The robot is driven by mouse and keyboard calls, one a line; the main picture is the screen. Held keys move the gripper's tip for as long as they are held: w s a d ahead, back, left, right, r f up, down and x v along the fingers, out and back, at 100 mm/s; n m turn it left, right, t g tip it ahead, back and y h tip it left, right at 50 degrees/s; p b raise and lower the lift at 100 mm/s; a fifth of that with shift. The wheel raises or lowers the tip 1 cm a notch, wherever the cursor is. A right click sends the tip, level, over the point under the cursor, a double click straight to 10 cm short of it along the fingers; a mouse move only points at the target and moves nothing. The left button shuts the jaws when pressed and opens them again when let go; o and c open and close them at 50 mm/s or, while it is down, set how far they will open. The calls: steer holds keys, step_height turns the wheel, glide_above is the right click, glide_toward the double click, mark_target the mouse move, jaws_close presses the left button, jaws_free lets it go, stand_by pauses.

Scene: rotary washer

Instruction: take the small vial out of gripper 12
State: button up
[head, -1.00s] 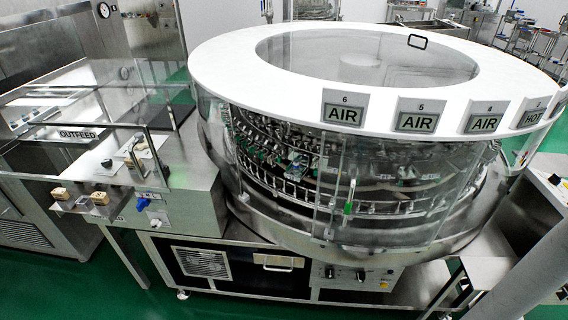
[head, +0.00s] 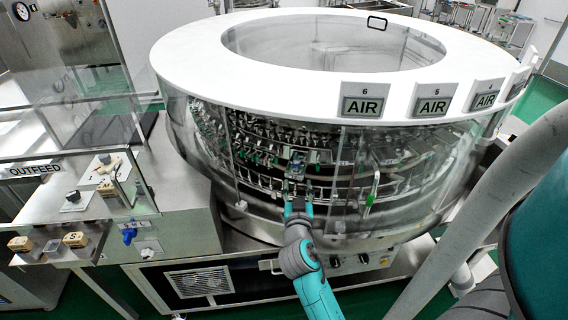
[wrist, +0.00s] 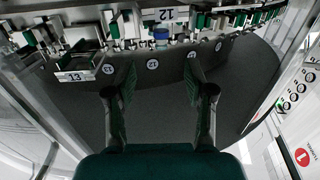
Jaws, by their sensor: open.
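My gripper (head: 298,196) is at the open front of the rotary washer (head: 190,75), below the AIR 6 sign, in the head view. In the wrist view my gripper (wrist: 160,68) is open and empty, its two fingers wide apart. Ahead of it, at the top of the picture, is the number 12 plate (wrist: 166,15) of gripper 12. Below that plate a small blue piece (wrist: 161,36) sits among the metal holders; it may be the vial, but it is too small to tell. It lies beyond my fingertips, roughly between them, untouched.
The number 13 plate (wrist: 75,76) and its holder project at the left of the wrist view. Clear panels flank the opening; a green door handle (head: 373,188) is to my gripper's right. The outfeed table (head: 95,205) is at the left.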

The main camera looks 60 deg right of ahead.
mark_target(297, 161)
steer(key=shift+h, duration=0.3)
steer(key=x, duration=0.6)
steer(key=shift+w+d+r, duration=0.1)
steer(key=shift+d+r, duration=0.2)
steer(key=shift+r, duration=0.1)
steer(key=shift+f+x, duration=0.1)
steer(key=shift+x, duration=1.25)
steer(key=shift+f+x, duration=0.15)
steer(key=shift+x, duration=1.2)
steer(key=shift+w+a, duration=0.15)
steer(key=shift+w, duration=0.05)
steer(key=c, duration=0.9)
